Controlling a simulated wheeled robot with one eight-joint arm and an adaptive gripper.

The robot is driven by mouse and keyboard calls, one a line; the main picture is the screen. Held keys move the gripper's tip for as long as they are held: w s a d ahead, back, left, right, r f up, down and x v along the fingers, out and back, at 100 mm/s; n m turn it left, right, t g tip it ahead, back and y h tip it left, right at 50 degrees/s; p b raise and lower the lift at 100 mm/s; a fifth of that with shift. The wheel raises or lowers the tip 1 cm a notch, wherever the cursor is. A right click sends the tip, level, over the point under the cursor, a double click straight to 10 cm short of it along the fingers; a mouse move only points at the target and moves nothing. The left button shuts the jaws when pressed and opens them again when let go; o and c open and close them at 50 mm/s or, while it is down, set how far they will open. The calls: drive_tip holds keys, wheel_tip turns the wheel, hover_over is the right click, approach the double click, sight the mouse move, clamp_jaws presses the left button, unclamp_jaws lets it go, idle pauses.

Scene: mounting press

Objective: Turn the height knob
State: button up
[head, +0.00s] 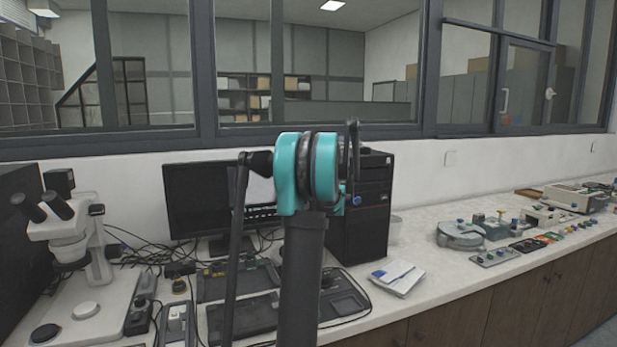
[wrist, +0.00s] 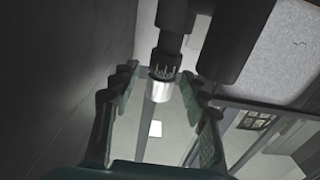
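My gripper (wrist: 159,78) is open in the wrist view, with a dark green finger on each side. A short silvery cylinder (wrist: 160,88) on a dark stem shows between the fingertips, with a gap on both sides in the picture. It may be the height knob; I cannot tell for sure, nor how far away it is. A dark post (wrist: 175,17) stands above it. In the head view my teal and black arm fills the middle, and my gripper does not show. I cannot pick out the height knob there.
In the wrist view a dark flat wall (wrist: 55,80) lies close on the left. In the head view a microscope (head: 75,235) stands left, with a monitor (head: 200,200) and black computer tower (head: 372,215) behind my arm. Bare counter (head: 440,285) shows right of a paper stack (head: 397,277).

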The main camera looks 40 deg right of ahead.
drive_tip(key=v, duration=1.2)
